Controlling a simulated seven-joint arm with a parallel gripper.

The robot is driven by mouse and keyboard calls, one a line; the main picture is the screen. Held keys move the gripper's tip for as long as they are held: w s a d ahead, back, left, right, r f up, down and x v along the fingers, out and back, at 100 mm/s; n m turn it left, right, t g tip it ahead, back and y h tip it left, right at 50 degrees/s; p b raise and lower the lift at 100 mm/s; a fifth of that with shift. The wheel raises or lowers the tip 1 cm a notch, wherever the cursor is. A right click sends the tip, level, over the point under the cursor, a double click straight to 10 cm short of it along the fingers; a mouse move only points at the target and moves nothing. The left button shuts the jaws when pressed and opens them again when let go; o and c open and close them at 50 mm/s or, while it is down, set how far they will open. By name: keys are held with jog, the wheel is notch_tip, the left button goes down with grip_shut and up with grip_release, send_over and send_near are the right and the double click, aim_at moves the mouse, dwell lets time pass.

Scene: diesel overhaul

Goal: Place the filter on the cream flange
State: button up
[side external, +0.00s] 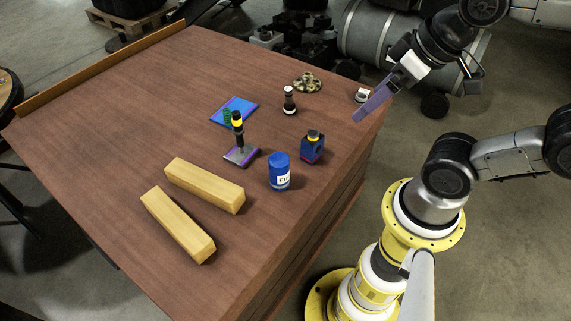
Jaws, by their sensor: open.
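A blue cylinder with a white label (279,171), which looks like the filter, stands upright near the table's right edge. A flat, round, cream-and-dark mottled piece (307,82) lies at the far right; it may be the cream flange, but it is too small to be sure. My gripper (362,112) has purple fingers and is open and empty. It is above the table's right edge, up and right of the blue cylinder and well apart from it.
Two yellow wooden blocks (205,184) lie at the front. The table's left is clear.

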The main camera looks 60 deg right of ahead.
jog(key=w+d+r+n+t+h, duration=0.1)
jog(key=w+r+n+t, duration=0.25)
jog(key=w, duration=0.45)
jog(key=w+d+r+n+t, duration=0.2)
jog(key=w+r+t, duration=0.25)
jog(key=w, duration=0.35)
jog(key=w+f+n, duration=0.1)
jog(key=w+n, duration=0.2)
jog(key=w, duration=0.3)
jog(key=m+y, duration=0.4)
jog(key=y, duration=0.3)
send_near(279, 172)
jog(key=shift+w+d+f+t, duration=0.2)
jog(key=shift+d+f, duration=0.2)
jog(key=shift+d, duration=0.1)
jog(key=shift+w+d+f+t, duration=0.2)
jog(key=shift+d+f, duration=0.15)
jog(key=shift+d, duration=0.3)
jog(key=shift+x, duration=6.85)
jog(key=shift+d, duration=0.15)
jog(key=shift+c, duration=0.2)
